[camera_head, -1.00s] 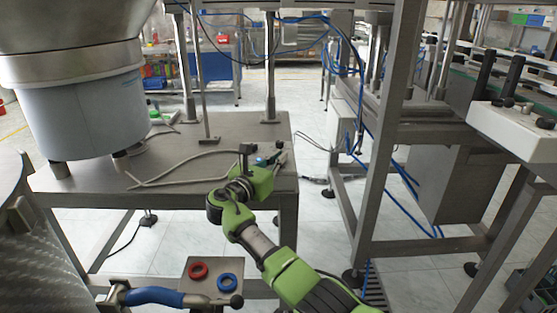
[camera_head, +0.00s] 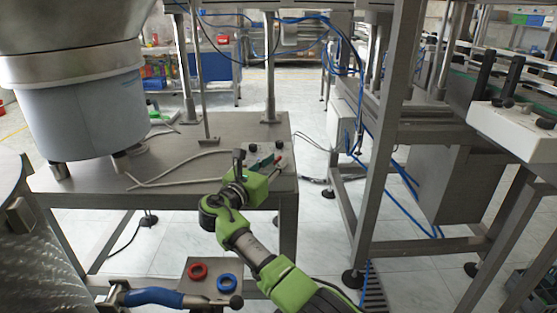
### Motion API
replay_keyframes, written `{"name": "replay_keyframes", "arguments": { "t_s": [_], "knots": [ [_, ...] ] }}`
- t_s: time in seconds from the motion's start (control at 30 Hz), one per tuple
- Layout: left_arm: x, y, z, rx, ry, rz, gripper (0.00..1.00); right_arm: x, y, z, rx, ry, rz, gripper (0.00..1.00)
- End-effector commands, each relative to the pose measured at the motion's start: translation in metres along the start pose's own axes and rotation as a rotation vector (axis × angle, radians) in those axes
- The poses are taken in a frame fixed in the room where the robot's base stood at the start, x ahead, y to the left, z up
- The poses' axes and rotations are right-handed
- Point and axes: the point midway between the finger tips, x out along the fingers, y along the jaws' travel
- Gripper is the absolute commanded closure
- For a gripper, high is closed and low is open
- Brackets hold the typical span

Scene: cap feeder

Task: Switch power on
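My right gripper (camera_head: 257,164) is over the front right corner of the grey metal table (camera_head: 190,150), with its dark fingers apart. Two small black knobs (camera_head: 252,148) (camera_head: 279,144) show just beyond it on the tabletop. A small green part (camera_head: 263,162) and a small red part (camera_head: 279,160) show at the fingers. I cannot tell whether these are controls, or whether the gripper touches them. No power label is readable. My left gripper is out of view.
A feeder bowl on a blue-grey drum (camera_head: 90,110) stands on the table's left. A cable (camera_head: 180,168) lies across the tabletop. A red ring (camera_head: 198,271), a blue ring (camera_head: 227,282) and a blue-sleeved lever (camera_head: 150,296) are in front. A steel frame (camera_head: 385,130) stands right.

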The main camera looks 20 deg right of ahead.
Motion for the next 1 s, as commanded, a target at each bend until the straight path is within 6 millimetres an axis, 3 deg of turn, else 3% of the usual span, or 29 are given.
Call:
{"name": "replay_keyframes", "arguments": {
  "t_s": [0.2,0.43,0.6,1.0],
  "knots": [
    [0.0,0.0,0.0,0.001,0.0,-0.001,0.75,-0.049,0.001,-0.001,0.002,0.003,0.003,0.76],
    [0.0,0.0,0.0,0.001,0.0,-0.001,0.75,-0.086,0.0,-0.002,-0.001,0.003,0.001,0.76],
    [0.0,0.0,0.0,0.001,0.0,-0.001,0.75,-0.097,0.0,-0.001,-0.001,0.002,-0.001,0.76],
    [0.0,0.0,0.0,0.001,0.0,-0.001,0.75,-0.098,0.0,-0.001,-0.001,0.002,-0.001,0.76]
  ]
}}
